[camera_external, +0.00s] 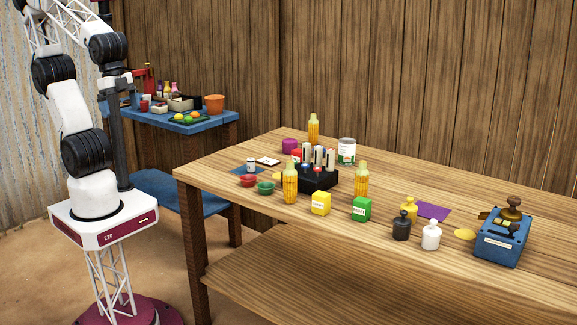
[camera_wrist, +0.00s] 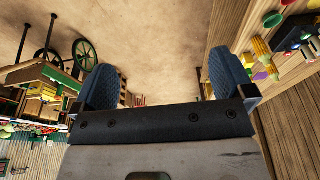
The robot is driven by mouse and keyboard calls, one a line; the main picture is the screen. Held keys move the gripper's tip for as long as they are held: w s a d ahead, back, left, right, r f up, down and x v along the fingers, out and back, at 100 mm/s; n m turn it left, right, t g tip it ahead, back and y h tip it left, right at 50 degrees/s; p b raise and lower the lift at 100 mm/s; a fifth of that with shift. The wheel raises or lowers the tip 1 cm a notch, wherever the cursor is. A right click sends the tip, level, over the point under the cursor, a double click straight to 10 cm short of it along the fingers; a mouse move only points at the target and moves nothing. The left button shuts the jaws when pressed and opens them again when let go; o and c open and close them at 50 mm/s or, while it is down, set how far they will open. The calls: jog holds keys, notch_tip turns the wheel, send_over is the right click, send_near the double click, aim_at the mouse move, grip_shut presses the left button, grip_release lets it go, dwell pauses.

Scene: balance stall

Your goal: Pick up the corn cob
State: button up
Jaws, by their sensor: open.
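Three yellow corn cobs stand upright on the wooden table in the external view: one at the back (camera_external: 313,130), one at the front left (camera_external: 290,183) and one to the right (camera_external: 361,180). My gripper (camera_wrist: 163,66) shows in the wrist view with its two blue fingers wide apart and nothing between them. It is away from the table, which lies at the upper right of that view. Small yellow shapes there (camera_wrist: 262,46) may be cobs, but I cannot tell. I cannot make out my gripper clearly in the external view.
A black rack (camera_external: 312,180) with several upright items stands among the cobs. A blue side table (camera_external: 218,121) stands behind.

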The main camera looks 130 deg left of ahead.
jog(key=c, duration=0.9)
jog(key=shift+w, duration=0.1)
